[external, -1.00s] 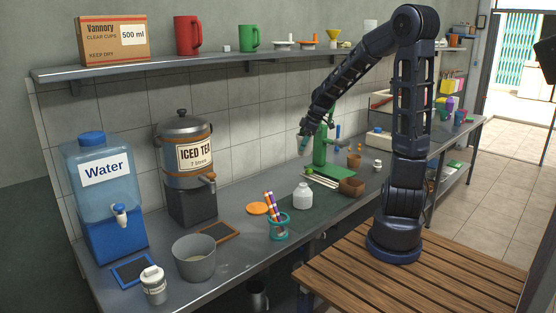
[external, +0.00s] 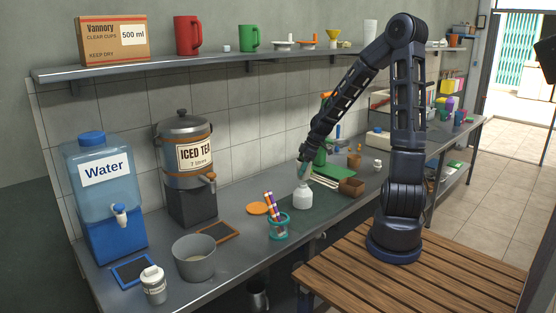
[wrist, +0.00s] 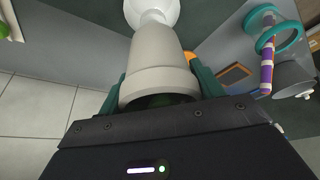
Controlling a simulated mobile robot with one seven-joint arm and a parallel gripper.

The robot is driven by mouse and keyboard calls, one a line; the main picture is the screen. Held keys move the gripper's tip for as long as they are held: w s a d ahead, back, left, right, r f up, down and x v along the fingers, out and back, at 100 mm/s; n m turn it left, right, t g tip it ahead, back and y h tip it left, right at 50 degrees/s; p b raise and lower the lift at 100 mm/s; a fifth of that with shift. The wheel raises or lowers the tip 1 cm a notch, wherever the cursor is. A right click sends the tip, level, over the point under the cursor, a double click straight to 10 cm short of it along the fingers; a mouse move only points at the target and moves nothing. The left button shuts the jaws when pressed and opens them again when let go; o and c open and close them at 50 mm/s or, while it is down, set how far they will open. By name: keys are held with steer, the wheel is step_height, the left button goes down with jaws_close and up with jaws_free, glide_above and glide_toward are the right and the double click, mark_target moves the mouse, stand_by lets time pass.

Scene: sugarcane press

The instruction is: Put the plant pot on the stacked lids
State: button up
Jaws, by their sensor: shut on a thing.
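A beige-grey tapered plant pot (wrist: 158,62) with a thick rim fills the middle of the wrist view. My gripper (wrist: 160,88) is shut on it near the rim, with a green finger on each side. In the external view my gripper (external: 303,172) is low over the counter, just above a white jar (external: 302,196); the held pot is small and hard to make out there. An orange round lid (external: 257,208) lies flat on the counter, left of the gripper; whether several are stacked is unclear. Its edge shows behind the pot in the wrist view (wrist: 191,57).
A teal holder (external: 279,230) with striped sticks stands left of and in front of the jar. A grey bucket (external: 194,261), a small dark board (external: 220,231) and a drinks dispenser (external: 185,155) are further left. A brown box (external: 351,187) is to the right.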

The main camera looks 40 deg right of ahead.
steer(key=shift+f, duration=1.5)
steer(key=shift+f, duration=0.1)
steer(key=o, duration=1.2)
steer(key=shift+v, duration=6.1)
steer(key=shift+s+a+r+m+t+h, duration=0.4)
steer(key=shift+s+a+r+m, duration=0.95)
steer(key=shift+s+r, duration=1.7)
steer(key=shift+s+a+r+m+t+h, duration=0.1)
steer(key=shift+s+a+r+m+h, duration=1.15)
steer(key=shift+s, duration=3)
steer(key=shift+s+a+r+m+t+y, duration=0.15)
steer(key=shift+s+a+r+m, duration=0.65)
steer(key=shift+s+r+m, duration=1.8)
